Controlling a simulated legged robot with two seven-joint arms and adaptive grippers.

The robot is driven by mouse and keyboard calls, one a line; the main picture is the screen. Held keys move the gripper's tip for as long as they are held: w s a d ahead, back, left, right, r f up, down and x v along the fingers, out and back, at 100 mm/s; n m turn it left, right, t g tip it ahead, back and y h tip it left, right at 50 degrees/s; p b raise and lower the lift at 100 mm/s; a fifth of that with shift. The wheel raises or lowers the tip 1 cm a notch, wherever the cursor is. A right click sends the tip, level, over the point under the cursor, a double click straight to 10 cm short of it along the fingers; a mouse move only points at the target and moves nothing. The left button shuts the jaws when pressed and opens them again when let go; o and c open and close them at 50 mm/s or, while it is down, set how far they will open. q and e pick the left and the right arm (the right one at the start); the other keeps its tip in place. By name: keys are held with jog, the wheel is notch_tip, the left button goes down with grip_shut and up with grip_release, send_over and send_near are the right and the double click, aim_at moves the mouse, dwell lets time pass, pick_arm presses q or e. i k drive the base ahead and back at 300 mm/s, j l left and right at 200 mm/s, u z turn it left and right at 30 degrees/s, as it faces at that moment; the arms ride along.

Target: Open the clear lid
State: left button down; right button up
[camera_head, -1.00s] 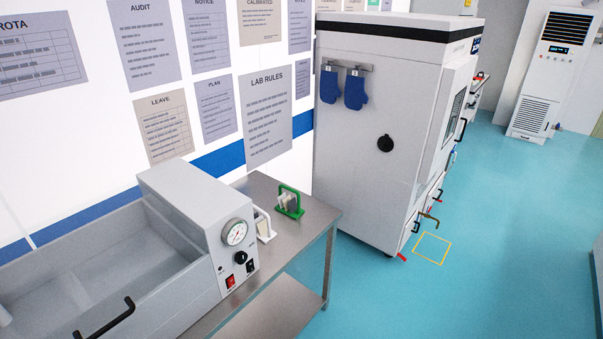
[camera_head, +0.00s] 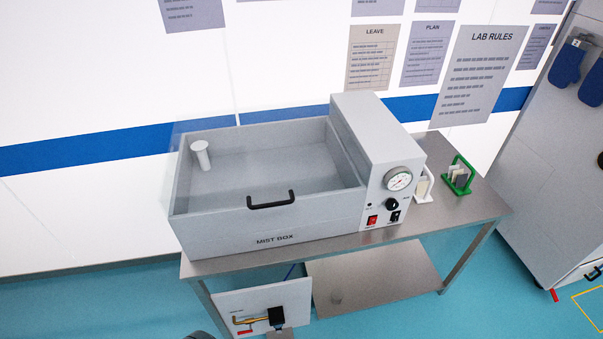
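The mist box (camera_head: 215,235) is a grey, open-looking basin on a steel bench. A black bar handle (camera_head: 270,201) sits at the top of its front wall, near the middle. The clear lid itself is hard to make out against the basin; a faint bluish band shows along the back edge. The handle at the front fits a lid lying down, but I cannot see the pane clearly. A pale cylinder (camera_head: 201,154) stands inside the basin at the back left. Neither of my grippers can be made out in view.
A grey control housing (camera_head: 360,130) with a gauge (camera_head: 398,179) and switches adjoins the basin's right end. A green rack (camera_head: 460,178) and a white holder (camera_head: 423,187) stand farther right on the bench (camera_head: 470,212). A white panel (camera_head: 235,300) with brass piping is below.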

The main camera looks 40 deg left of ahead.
aim_at(262, 206)
jog(key=u, duration=1.5)
jog(key=i+l+z, duration=0.1)
jog(key=l+z, duration=0.2)
